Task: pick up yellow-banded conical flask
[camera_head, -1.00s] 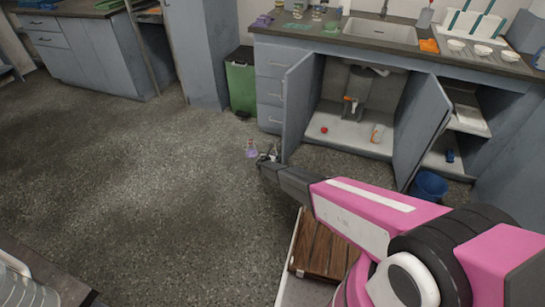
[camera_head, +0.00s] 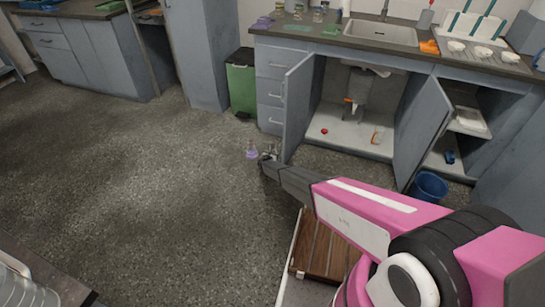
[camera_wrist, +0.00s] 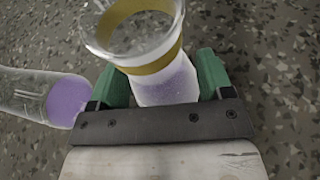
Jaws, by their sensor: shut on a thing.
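The yellow-banded conical flask (camera_wrist: 157,62) is clear glass with a wide open mouth, a yellow band below the rim and pale purple contents. My gripper (camera_wrist: 165,80) is shut on it, with a green finger on each side. In the head view my gripper (camera_head: 268,158) is low near the floor, in front of the open cabinet door; the held flask is small and hard to make out there. The flask's base is hidden, so I cannot tell whether it touches the floor.
A second glass vessel with purple liquid (camera_wrist: 65,100) is close on the left; it also shows in the head view (camera_head: 252,150). An open cabinet door (camera_head: 298,105) is just behind my gripper. A green bin (camera_head: 242,85) stands behind. The floor to the left is clear.

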